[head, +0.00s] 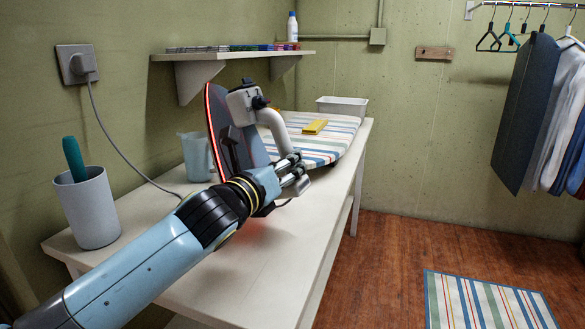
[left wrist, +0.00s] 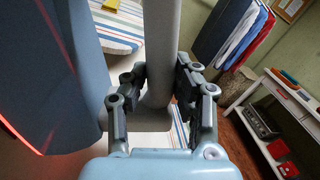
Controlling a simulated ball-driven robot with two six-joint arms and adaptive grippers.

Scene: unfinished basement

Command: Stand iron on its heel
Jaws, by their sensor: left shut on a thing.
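The iron (head: 229,146) stands nearly upright over the table's left half, its dark plate turned left and its tip up, with a red glow along the plate's edge. Its pale grey handle (head: 275,128) curves down on the right side. My left gripper (head: 293,172) is shut on this handle; the left wrist view shows the handle (left wrist: 159,45) between the two fingers. The iron's dark side (left wrist: 62,75) fills the left of that view. My arm hides the iron's lower end, so I cannot tell whether its heel touches the table. My right gripper is not in view.
The white table (head: 250,268) holds a striped ironing board (head: 335,150) with a yellow item (head: 314,127), a grey jug (head: 196,158), a cup (head: 88,210) and a white bin (head: 342,106). A shelf (head: 225,56) hangs above. A cord runs from the outlet (head: 77,64).

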